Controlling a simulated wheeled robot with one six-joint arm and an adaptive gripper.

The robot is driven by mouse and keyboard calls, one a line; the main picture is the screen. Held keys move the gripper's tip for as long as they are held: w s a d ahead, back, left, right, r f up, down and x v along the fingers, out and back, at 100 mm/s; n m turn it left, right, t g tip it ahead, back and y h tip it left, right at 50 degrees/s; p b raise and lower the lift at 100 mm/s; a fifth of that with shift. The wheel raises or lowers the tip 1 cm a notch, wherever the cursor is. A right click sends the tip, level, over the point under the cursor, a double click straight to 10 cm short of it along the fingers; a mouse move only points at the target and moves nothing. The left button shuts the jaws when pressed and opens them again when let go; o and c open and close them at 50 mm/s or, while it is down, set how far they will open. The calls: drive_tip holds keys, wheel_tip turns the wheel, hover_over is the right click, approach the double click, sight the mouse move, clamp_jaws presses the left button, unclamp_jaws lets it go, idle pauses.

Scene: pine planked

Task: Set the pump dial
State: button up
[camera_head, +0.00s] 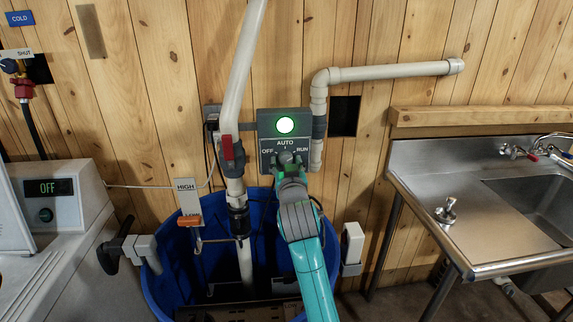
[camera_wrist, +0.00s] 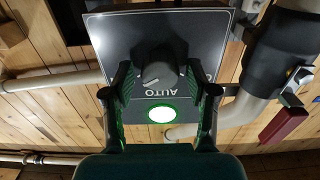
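The grey pump panel (camera_head: 266,140) hangs on the plank wall, with a lit green lamp (camera_head: 286,125) at its top. The dial (camera_head: 287,158) sits below the lamp, under the labels OFF, AUTO and RUN. My gripper (camera_head: 290,171) is at the dial and covers its lower part in the head view. The wrist view is upside down. There the dark dial (camera_wrist: 163,68) lies between the two spread fingers of my gripper (camera_wrist: 160,75). A pale mark on its edge points down-left, near the AUTO label; the exact setting is unclear. Contact with the fingers cannot be told.
A white pipe with a red-handled valve (camera_head: 227,148) runs close left of the panel. Another pipe (camera_head: 385,71) bends along its right side. A blue barrel (camera_head: 165,290) stands below. A steel sink (camera_head: 480,215) is at right, a machine reading OFF (camera_head: 62,207) at left.

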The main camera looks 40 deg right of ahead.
drive_tip(key=c, duration=0.8)
drive_tip(key=shift+o, duration=0.2)
drive_tip(key=shift+n, duration=0.4)
drive_tip(key=n, duration=0.4)
drive_tip(key=shift+n, duration=0.3)
drive_tip(key=n, duration=0.5)
drive_tip(key=shift+n, duration=0.3)
drive_tip(key=n, duration=1.2)
drive_tip(key=shift+n, duration=0.4)
